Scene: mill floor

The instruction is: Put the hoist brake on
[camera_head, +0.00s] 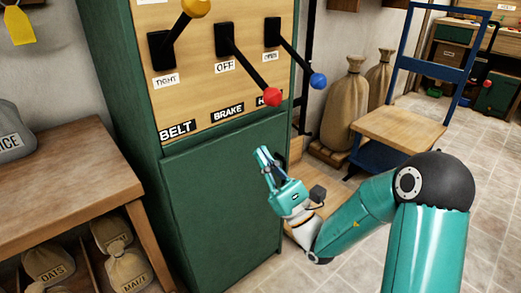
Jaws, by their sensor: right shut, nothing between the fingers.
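The brake lever (245,65) has a black arm and a red knob (272,97). It is the middle of three levers on the wooden panel of a green cabinet. Its arm points out and down from its black mount, with an OFF plate (225,67) beside the arm and a BRAKE label (228,111) below. My right gripper (264,154) is teal, shut and empty. It is in front of the lower green cabinet door, below the red knob and apart from it. My left gripper is not in view.
A yellow-knobbed lever (178,31) is left of the brake lever, a blue-knobbed lever (293,60) right. A wooden bench (75,165) stands at left. Sacks (345,105) and a blue-framed trolley (400,130) stand right. Tiled floor is open at far right.

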